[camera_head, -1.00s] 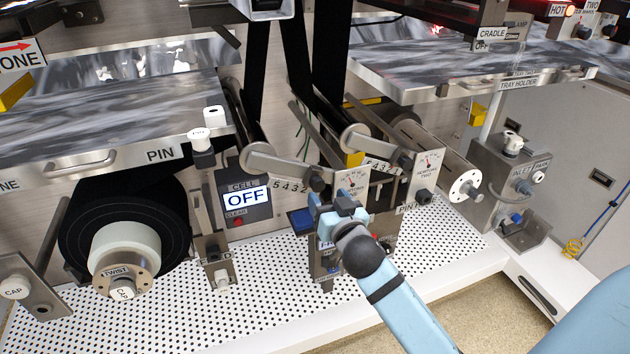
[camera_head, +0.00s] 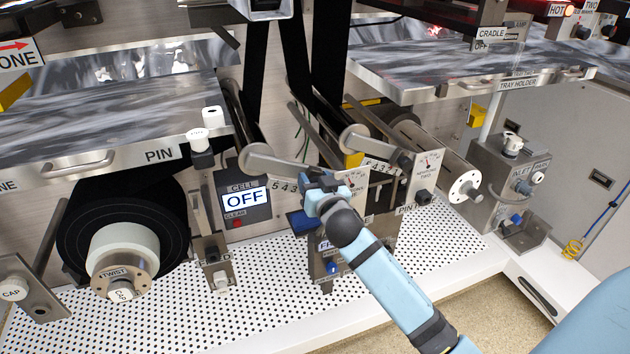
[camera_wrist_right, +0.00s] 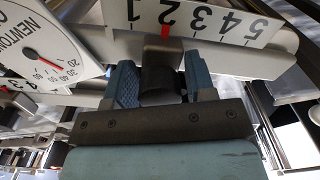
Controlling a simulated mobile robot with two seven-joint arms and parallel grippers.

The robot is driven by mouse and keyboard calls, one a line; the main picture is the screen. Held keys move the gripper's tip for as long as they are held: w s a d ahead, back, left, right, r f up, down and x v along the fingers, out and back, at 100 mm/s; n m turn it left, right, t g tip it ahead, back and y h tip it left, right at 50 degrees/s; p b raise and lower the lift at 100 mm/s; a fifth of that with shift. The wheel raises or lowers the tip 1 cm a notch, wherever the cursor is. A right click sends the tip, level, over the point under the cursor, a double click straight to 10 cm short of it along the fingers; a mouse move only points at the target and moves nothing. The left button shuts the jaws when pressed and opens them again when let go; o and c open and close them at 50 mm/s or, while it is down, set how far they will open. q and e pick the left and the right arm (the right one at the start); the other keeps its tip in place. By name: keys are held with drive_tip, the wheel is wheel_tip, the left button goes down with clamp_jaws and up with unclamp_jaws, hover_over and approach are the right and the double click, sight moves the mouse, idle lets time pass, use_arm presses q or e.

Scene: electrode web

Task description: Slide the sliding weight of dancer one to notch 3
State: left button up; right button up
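Dancer one is the left of two grey arms (camera_head: 268,163) in the head view, with a numbered scale strip (camera_head: 284,186) and a Newtons dial (camera_head: 357,180) beside it. My right gripper (camera_head: 322,185) is at this scale and covers part of it. In the right wrist view the gripper (camera_wrist_right: 162,88) has a blue finger on each side of the dark sliding weight (camera_wrist_right: 161,82) and looks closed on it. The scale (camera_wrist_right: 215,22) is upside down there, with a red mark (camera_wrist_right: 165,31) near numeral 2. My left gripper is not in view.
Dancer two's dial plate (camera_head: 427,178) stands just right of my gripper. A cell display reading OFF (camera_head: 246,198) is at the left. A perforated white deck (camera_head: 250,290) lies below, mostly clear in front.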

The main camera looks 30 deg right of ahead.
drive_tip(key=shift+c, duration=0.5)
drive_tip(key=shift+w+a+r+p, duration=0.2)
drive_tip(key=shift+a+r+p, duration=0.35)
drive_tip(key=shift+a, duration=0.2)
drive_tip(key=shift+w+a+r, duration=0.1)
drive_tip(key=shift+a, duration=0.3)
drive_tip(key=o, duration=1)
drive_tip(key=shift+c, duration=0.2)
use_arm(q)
drive_tip(key=shift+s+a, duration=0.1)
drive_tip(key=shift+s, duration=0.1)
